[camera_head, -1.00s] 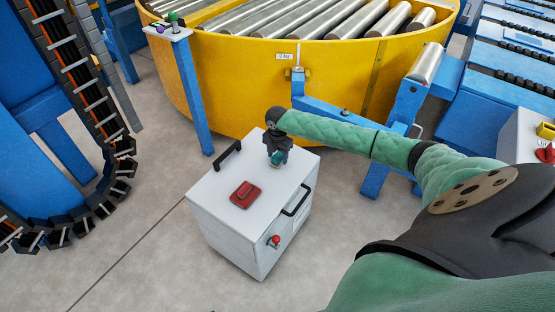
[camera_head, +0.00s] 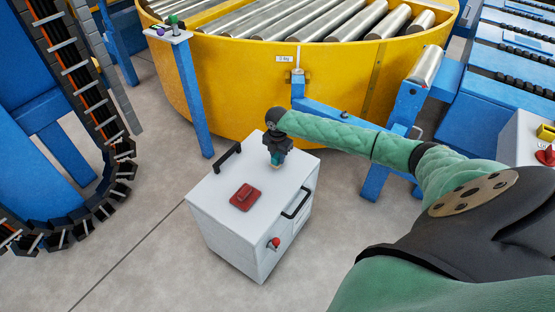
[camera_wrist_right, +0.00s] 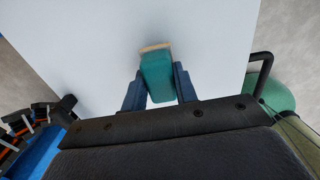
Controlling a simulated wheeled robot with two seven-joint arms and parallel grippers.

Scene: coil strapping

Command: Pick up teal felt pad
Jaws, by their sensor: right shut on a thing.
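The teal felt pad (camera_wrist_right: 157,78) is a small teal block with a tan edge, seen in the right wrist view between the two dark fingers. My right gripper (camera_wrist_right: 159,88) is shut on it. In the head view my right gripper (camera_head: 276,163) points down over the top of the white cabinet, and the pad shows only as a small bit at the fingertips. Whether the pad still touches the cabinet top is hard to tell. My left gripper is not in view.
The white cabinet (camera_head: 222,212) has black handles, a red block (camera_head: 245,197) on top and a red knob (camera_head: 273,243) on its side. A yellow roller turntable (camera_head: 225,85) stands behind, with a blue post (camera_head: 190,95) at left. Floor is clear in front.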

